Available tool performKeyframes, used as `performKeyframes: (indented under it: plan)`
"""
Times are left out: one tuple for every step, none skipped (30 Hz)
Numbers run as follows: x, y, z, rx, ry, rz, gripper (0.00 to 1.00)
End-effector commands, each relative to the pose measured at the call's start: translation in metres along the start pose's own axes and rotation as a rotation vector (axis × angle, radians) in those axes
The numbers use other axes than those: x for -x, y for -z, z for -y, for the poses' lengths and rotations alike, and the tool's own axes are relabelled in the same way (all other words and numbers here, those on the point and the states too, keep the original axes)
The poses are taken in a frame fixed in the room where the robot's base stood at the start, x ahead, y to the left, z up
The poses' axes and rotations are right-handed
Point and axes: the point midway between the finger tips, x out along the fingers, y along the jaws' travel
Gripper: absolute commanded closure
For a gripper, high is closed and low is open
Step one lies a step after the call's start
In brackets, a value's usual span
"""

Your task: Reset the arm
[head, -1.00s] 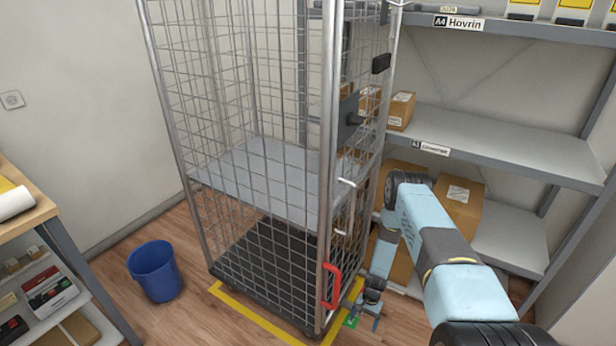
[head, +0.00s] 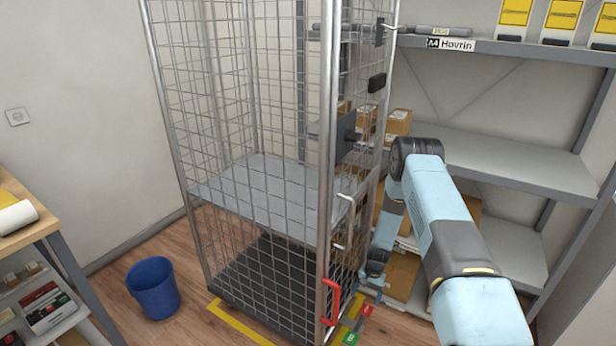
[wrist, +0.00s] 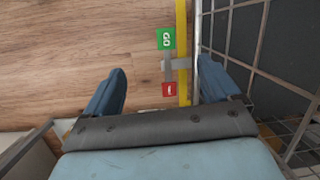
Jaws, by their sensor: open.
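My arm reaches down at the right of the roll cage in the head view, with my gripper (head: 374,284) low beside the cage's front right post. In the wrist view my gripper (wrist: 160,86) is open, its two blue fingers wide apart with nothing between them. Beyond the fingers, near the floor, is the foot pedal (wrist: 167,66) with a green GO end and a red end. In the head view the pedal's green end (head: 350,339) and red end (head: 368,310) show clear of my gripper. The right finger appears close to a cage post in the wrist view.
The wire roll cage (head: 258,180) stands on a yellow floor outline, with a red handle (head: 330,302) low on its front. Shelving (head: 500,160) with boxes is close on the right. A blue bin (head: 153,288) and workbench (head: 40,226) are left, with open floor between.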

Motion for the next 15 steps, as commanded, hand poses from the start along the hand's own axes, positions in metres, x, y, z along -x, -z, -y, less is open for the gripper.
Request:
performKeyframes:
  plan:
    - [0.024,0.004,0.005,0.011,0.005,-0.015,0.11]
    - [0.036,0.005,0.008,0.017,0.007,-0.022,0.11]
    - [0.052,0.005,0.011,0.026,0.01,-0.031,0.11]
    - [0.064,0.006,0.013,0.033,0.012,-0.037,0.11]
    - [0.076,0.006,0.016,0.039,0.013,-0.043,0.11]
    - [0.092,0.006,0.018,0.048,0.015,-0.052,0.11]
    - [0.104,0.006,0.02,0.055,0.017,-0.059,0.11]
    - [0.117,0.006,0.022,0.061,0.019,-0.067,0.11]
    - [0.132,0.005,0.024,0.069,0.021,-0.075,0.11]
    - [0.144,0.004,0.026,0.075,0.022,-0.081,0.11]
    - [0.156,0.003,0.028,0.081,0.024,-0.088,0.11]
    - [0.172,0.002,0.029,0.089,0.026,-0.098,0.11]
    - [0.183,0.0,0.031,0.096,0.027,-0.104,0.11]
    - [0.194,-0.002,0.032,0.102,0.028,-0.111,0.11]
    - [0.209,-0.004,0.033,0.11,0.03,-0.119,0.11]
